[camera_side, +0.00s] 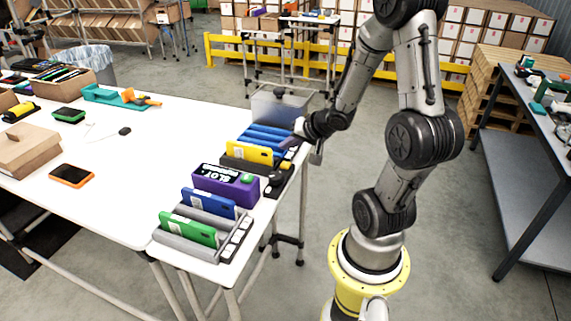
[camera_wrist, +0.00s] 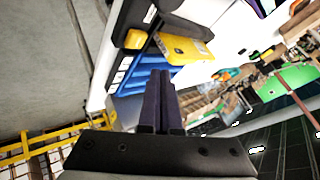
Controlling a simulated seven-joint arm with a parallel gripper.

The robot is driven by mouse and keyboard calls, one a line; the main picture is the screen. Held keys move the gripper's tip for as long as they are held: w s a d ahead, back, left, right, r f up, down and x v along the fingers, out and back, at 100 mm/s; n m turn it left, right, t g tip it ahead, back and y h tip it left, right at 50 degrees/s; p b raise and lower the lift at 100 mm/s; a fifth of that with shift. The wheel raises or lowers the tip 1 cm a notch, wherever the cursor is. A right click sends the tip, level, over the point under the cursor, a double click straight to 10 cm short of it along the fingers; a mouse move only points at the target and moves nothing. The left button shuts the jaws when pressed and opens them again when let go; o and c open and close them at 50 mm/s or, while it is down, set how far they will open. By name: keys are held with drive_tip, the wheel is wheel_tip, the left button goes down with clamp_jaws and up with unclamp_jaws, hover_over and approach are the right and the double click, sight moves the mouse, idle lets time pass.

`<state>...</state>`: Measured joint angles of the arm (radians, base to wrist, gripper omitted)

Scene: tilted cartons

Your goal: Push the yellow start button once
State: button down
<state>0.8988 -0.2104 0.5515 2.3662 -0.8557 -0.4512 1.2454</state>
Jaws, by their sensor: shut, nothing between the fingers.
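The yellow button (camera_side: 286,165) is on the right end of a black holder (camera_side: 240,163), which carries a yellow carton (camera_side: 248,151) leaning in it. In the wrist view the button (camera_wrist: 136,39) shows as a yellow block near the yellow carton (camera_wrist: 187,49). My gripper (camera_side: 284,144) is shut with nothing between its dark fingers. In the wrist view its fingertips (camera_wrist: 161,73) appear over the blue ribbed rack (camera_wrist: 148,72), below the button in the picture. It appears close to the button but apart from it.
A purple box (camera_side: 222,187) with a green button stands beside the black holder. Nearer are grey holders with a blue carton (camera_side: 208,202) and a green carton (camera_side: 188,230). A grey bin (camera_side: 281,107) stands behind the blue rack.

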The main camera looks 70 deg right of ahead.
drive_tip(key=shift+r, duration=0.85)
drive_tip(key=shift+w+a, duration=0.2)
drive_tip(key=shift+a, duration=0.05)
drive_tip(key=w+a+r+n+t, duration=0.35)
drive_tip(key=a+r+n, duration=0.25)
drive_tip(key=a+r, duration=0.8)
drive_tip(key=s+a+f+n+g+y, duration=0.1)
drive_tip(key=s+a+n+g+y, duration=0.1)
drive_tip(key=s, duration=0.5)
drive_tip(key=s+a+f+n+g+y, duration=0.1)
drive_tip(key=s+a+n+g, duration=0.3)
drive_tip(key=s, duration=0.3)
drive_tip(key=shift+s+a+f+n+y, duration=0.15)
drive_tip(key=shift+a+f+n+y, duration=0.2)
drive_tip(key=shift+a+n, duration=0.5)
